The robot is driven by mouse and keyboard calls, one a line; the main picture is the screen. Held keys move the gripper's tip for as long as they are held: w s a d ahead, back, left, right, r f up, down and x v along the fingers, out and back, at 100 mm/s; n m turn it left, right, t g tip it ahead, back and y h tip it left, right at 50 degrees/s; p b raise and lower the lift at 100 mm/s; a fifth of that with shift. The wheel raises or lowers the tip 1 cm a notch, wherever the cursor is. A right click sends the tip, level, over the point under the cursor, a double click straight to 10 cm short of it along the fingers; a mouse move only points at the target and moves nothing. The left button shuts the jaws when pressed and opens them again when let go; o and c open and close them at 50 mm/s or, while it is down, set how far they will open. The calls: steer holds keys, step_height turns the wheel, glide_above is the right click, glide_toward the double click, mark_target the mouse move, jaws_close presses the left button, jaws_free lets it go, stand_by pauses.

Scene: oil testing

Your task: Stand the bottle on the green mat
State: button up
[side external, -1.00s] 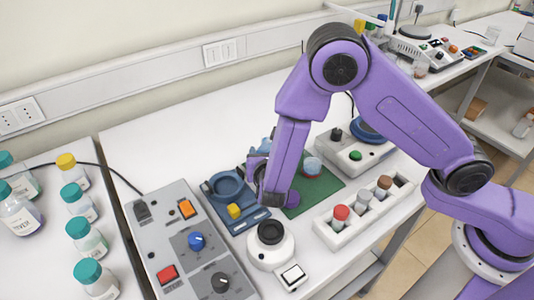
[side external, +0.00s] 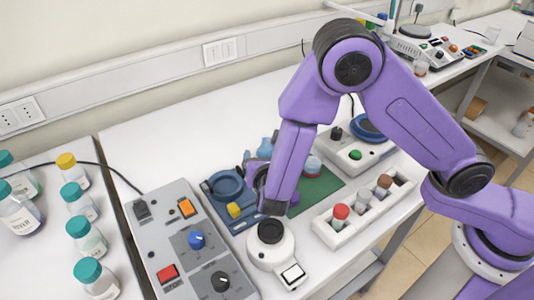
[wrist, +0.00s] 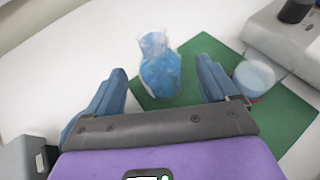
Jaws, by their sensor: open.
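The bottle (wrist: 160,70) is a clear flask with blue contents. In the wrist view it looks upright, overlapping the far left corner of the green mat (wrist: 285,118); whether its whole base rests on the mat is unclear. My gripper (wrist: 165,75) is open, with one blue finger to each side of the bottle and a visible gap on both sides. In the side view the bottle (side external: 265,147) shows behind my gripper (side external: 258,170), its lower part hidden. The mat (side external: 318,187) is partly hidden by my arm.
A small round jar (wrist: 254,78) with a pale top stands on the mat, right of the right finger. A white rack (side external: 345,226) of capped vials, a grey control box (side external: 195,245), a blue stand (side external: 222,184) and a white round device (side external: 270,245) surround the mat.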

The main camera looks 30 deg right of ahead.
steer(key=v, duration=0.9)
steer(key=shift+d, duration=0.1)
steer(key=s+d+r+m+g, duration=0.2)
steer(key=s+d+m+g, duration=0.15)
steer(key=d, duration=0.35)
steer(key=s+d+r+m+g, duration=0.2)
steer(key=d+m+g, duration=0.1)
steer(key=d+m, duration=0.25)
steer(key=s+d+r+m+g+y, duration=0.1)
steer(key=s+d+m+g+y, duration=0.1)
steer(key=s, duration=0.5)
steer(key=s+d+r+m+g+y, duration=0.2)
steer(key=s+d+m+y, duration=0.3)
steer(key=s, duration=0.3)
steer(key=shift+s+d+m+g, duration=0.2)
steer(key=shift+d+m+g, duration=0.3)
steer(key=shift+d, duration=0.25)
